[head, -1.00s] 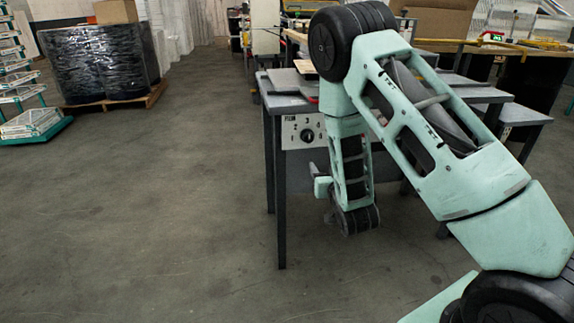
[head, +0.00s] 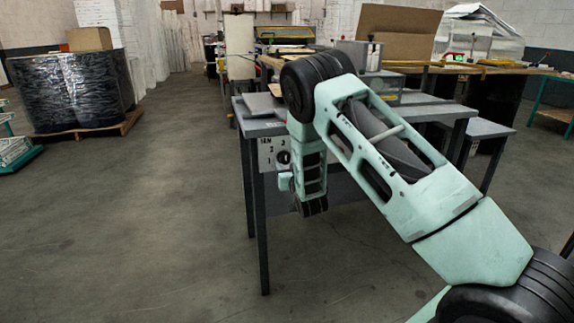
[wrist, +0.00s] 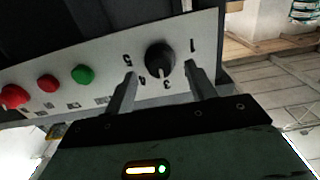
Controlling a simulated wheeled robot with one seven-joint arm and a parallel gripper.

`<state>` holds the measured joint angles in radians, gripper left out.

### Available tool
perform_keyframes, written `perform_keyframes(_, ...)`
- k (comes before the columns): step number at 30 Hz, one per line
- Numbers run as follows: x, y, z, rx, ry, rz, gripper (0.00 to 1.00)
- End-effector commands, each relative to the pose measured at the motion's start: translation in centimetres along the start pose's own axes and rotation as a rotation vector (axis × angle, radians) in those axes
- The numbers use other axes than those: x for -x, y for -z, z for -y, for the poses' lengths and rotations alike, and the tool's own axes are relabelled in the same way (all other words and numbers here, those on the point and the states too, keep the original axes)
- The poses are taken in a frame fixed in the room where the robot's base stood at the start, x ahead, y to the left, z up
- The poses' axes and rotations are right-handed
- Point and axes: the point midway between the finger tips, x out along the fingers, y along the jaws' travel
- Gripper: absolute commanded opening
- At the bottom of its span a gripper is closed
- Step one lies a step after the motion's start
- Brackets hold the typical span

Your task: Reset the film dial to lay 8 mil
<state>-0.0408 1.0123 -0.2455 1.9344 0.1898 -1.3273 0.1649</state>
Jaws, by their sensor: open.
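The film dial (wrist: 160,59) is a round black knob on a pale panel (wrist: 215,58), seen upside down in the wrist view. Numbers 1, 3, 4 and 5 show around it; the spot between 1 and 3 is behind a finger. A light mark on the knob points down the picture, near the 3. My gripper (wrist: 160,71) is open, its fingertips on either side of the knob's lower part; I cannot tell whether they touch it. In the head view the dial (head: 283,158) is partly covered by my arm, and the fingers are hard to make out.
Red buttons (wrist: 47,83) and a green button (wrist: 83,74) sit on the same panel, left of the dial. The panel is on the front of a grey table (head: 258,215). Open floor lies left; a wrapped pallet load (head: 78,92) stands farther back.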

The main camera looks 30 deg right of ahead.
Motion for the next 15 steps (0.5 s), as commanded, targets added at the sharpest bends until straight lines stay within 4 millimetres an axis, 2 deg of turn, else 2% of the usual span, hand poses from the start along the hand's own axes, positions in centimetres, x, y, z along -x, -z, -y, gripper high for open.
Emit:
perform_keyframes(3, -1.4, 0.0, 0.0, 0.0, 0.0, -0.002, 0.55)
perform_keyframes(6, -2.1, 0.0, 0.0, 0.0, -0.001, 0.0, 0.55)
perform_keyframes(15, -2.4, 0.0, 0.0, 0.0, -0.001, 0.0, 0.55)
